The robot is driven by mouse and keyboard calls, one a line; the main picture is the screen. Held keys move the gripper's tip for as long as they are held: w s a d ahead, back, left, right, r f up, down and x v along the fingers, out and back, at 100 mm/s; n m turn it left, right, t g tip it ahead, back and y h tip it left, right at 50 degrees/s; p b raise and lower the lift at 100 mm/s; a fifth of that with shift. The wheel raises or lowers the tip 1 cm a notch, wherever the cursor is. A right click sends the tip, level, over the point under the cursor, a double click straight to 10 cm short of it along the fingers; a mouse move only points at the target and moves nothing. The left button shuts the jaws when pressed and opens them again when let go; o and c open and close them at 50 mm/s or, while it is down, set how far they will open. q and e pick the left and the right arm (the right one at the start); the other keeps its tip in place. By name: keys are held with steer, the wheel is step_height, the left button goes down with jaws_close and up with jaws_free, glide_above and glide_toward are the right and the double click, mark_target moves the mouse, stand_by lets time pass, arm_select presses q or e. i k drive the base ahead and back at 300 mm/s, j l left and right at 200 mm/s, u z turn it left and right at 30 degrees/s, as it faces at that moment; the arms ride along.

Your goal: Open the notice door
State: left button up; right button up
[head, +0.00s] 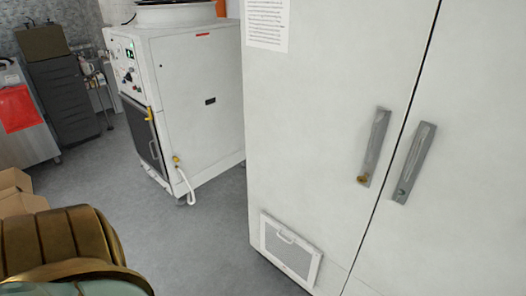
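A tall white cabinet fills the right half of the head view. Its left door (310,130) bears a printed paper notice (267,22) at the top. This door stands shut, with a narrow dark seam (407,120) between it and the right door (475,160). A grey upright handle (376,142) with a brass-coloured round piece at its lower end is on the notice door, near the seam. The right door has a similar grey handle (415,162). Neither of my grippers shows, and nothing is touching the handles.
A small framed vent panel (290,252) sits low on the notice door. A white machine (180,105) with a dark front door stands left of the cabinet. Cardboard boxes (18,195) are at the left edge.

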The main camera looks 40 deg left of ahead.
mark_target(330, 87)
steer(key=u, duration=1.2)
